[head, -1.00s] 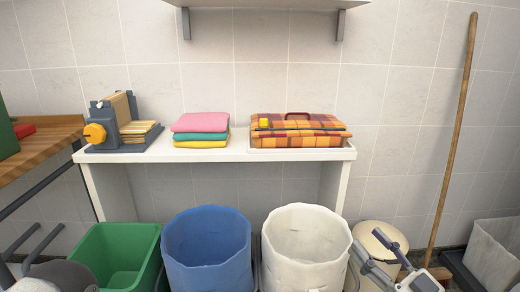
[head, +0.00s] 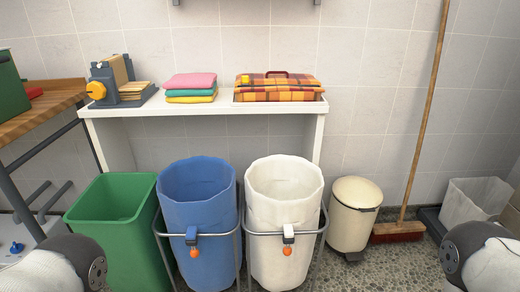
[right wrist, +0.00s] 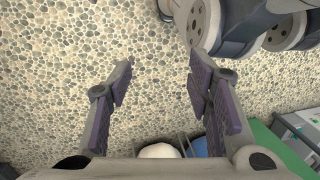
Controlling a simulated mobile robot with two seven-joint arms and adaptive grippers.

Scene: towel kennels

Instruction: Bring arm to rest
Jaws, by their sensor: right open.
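My right gripper (right wrist: 160,78) shows in the right wrist view, with its two fingers spread apart and nothing between them. Pebbled floor (right wrist: 60,60) lies beyond the fingers. In the head view, a rounded grey-white part of my right arm (head: 478,262) is at the lower right corner, and its gripper is out of that view. A similar part of my left arm (head: 62,268) is at the lower left corner, and my left gripper is out of view.
A white table (head: 222,108) holds folded towels (head: 190,88) and a plaid bundle (head: 278,88). Below are a green bin (head: 115,225), blue bin (head: 198,215), white bin (head: 284,215) and cream pedal bin (head: 355,212). A broom (head: 420,130) leans on the wall.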

